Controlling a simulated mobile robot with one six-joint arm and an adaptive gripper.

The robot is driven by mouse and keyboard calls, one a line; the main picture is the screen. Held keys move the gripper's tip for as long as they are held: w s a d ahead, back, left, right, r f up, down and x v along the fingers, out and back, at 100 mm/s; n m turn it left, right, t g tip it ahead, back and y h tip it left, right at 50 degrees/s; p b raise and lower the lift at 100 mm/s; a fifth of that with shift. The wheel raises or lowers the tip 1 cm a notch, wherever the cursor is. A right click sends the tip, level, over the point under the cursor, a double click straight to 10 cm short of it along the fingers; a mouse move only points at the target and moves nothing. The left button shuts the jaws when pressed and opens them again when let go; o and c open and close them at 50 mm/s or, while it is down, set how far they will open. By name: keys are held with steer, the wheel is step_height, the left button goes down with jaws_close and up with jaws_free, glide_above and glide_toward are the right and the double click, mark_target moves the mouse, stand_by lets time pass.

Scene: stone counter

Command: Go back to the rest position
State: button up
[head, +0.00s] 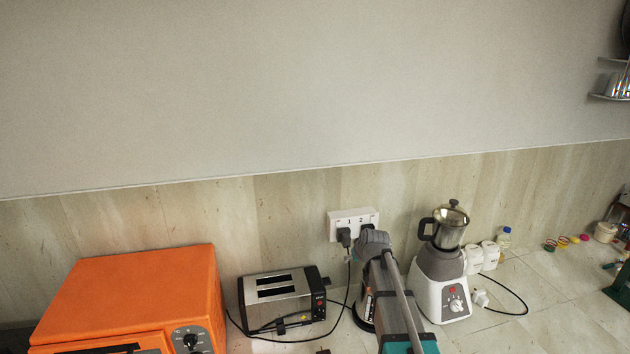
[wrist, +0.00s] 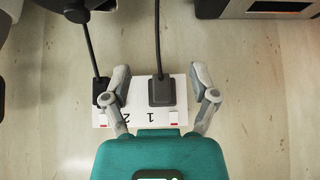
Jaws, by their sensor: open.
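My gripper (head: 372,242) is in front of the wall at the white double socket (head: 342,216), hiding part of its right side in the head view. In the wrist view, my gripper (wrist: 160,80) is open, its two grey fingers spread either side of a black plug (wrist: 162,92) at the outlet marked 1. A second black plug (wrist: 101,92) is at outlet 2, beside the left finger. Both have black cords. Nothing is clearly held between the fingers. I cannot tell whether a finger touches the socket plate (wrist: 132,110) or a plug.
An orange oven (head: 140,295) and a steel toaster (head: 275,298) stand left of my arm. A mixer grinder (head: 440,275) stands close on its right, with white jars (head: 480,258) behind. Cords lie on the counter. The wall above the socket is clear.

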steer(key=s+f+m+g+b, duration=0.1)
steer(key=s+f+g+b, duration=0.2)
steer(key=s, duration=1.1)
steer(key=s+a+f+m+g+h+b, duration=0.1)
steer(key=s+f+g+b, duration=0.3)
steer(key=s+f+b, duration=0.4)
steer(key=s+f, duration=0.4)
steer(key=s, duration=0.2)
steer(key=shift+s+a+f, duration=0.15)
steer(key=shift+s+f, duration=0.1)
steer(key=shift+s, duration=0.15)
